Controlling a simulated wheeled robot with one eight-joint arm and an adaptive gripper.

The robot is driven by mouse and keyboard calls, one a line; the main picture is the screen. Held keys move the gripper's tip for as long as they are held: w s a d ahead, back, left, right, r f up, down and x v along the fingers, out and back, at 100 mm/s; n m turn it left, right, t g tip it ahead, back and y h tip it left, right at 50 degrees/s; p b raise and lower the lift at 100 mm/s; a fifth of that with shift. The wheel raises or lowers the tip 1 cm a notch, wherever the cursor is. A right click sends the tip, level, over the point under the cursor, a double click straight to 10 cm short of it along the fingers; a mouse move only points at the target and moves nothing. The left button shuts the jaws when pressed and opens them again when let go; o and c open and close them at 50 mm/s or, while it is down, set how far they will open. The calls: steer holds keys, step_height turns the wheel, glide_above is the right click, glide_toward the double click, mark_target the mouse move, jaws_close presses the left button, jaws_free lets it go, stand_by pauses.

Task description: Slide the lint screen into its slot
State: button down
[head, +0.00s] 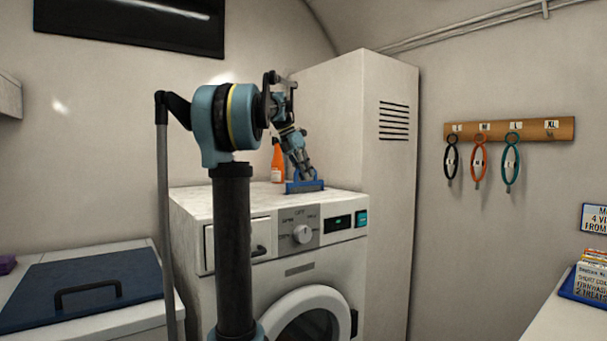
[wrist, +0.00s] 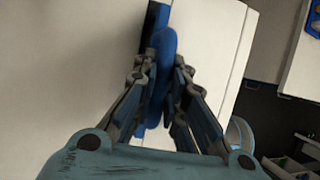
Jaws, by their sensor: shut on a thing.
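The lint screen (head: 305,187) has a blue frame with a handle and a greyish panel. It stands upright at the top of the white dryer (head: 193,202), towards the back right. My gripper (head: 308,174) reaches down to it from above and is shut on its handle. In the wrist view, my gripper (wrist: 162,80) has its fingers on either side of the blue handle of the lint screen (wrist: 163,50). I cannot see the slot, and I cannot tell whether the lower edge of the screen rests on the top or sits inside it.
An orange bottle (head: 277,164) stands on the dryer close to my arm, left of the screen. A tall white cabinet (head: 390,180) rises just behind and right. A lidded chest (head: 85,285) is at the left. Coloured loops hang from a wooden rack (head: 535,130).

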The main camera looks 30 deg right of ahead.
steer(key=c, duration=1.6)
jaws_free()
steer(key=shift+o, duration=0.2)
steer(key=v, duration=1.2)
steer(key=shift+f, duration=0.1)
